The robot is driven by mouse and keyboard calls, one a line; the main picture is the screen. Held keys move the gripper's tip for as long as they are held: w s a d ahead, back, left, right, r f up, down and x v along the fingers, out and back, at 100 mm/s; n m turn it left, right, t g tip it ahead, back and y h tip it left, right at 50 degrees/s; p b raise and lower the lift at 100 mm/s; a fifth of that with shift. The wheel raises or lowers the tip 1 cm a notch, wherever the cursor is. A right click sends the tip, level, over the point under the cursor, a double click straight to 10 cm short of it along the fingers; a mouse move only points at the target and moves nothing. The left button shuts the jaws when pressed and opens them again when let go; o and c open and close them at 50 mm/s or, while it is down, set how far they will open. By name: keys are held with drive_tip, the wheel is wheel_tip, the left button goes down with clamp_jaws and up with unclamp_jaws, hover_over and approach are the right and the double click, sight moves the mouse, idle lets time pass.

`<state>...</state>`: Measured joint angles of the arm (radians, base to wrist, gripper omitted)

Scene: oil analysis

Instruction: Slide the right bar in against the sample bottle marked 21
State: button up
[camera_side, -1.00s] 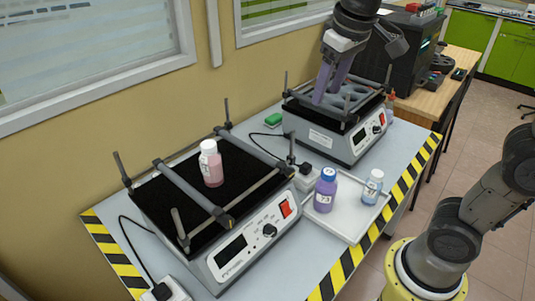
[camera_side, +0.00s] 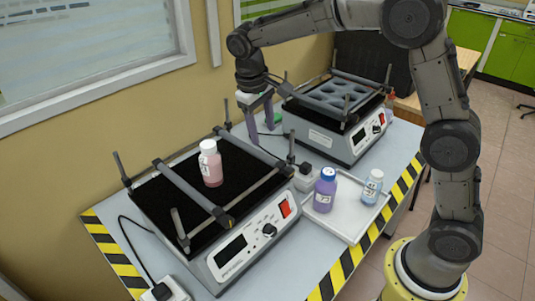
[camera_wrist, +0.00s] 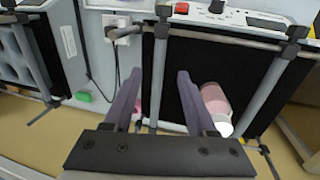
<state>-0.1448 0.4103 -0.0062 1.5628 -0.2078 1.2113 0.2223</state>
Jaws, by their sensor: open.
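The sample bottle (camera_side: 211,165), pink with a white cap, stands upright on the black mat of the near shaker (camera_side: 180,200). Its label is too small to read surely. It also shows in the wrist view (camera_wrist: 215,100). The right bar (camera_side: 262,154) crosses the mat on the bottle's right, with a gap between them. In the wrist view this bar (camera_wrist: 158,75) runs between my fingers. The left bar (camera_side: 190,188) lies close along the bottle's other side. My gripper (camera_side: 261,132) is open and empty, fingers pointing down, near the right bar's far part; contact cannot be told.
A second shaker (camera_side: 335,140) with a holed grey insert stands behind. A white tray (camera_side: 345,222) holds a purple bottle (camera_side: 325,190) and a pale blue bottle (camera_side: 372,187). Upright posts rise at the near shaker's corners. A wall bounds the left side.

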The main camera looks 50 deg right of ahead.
sight(268, 157)
drive_tip(key=f, duration=0.3)
drive_tip(key=d+f, duration=0.1)
drive_tip(key=f, duration=0.5)
drive_tip(key=shift+d, duration=0.4)
clamp_jaws()
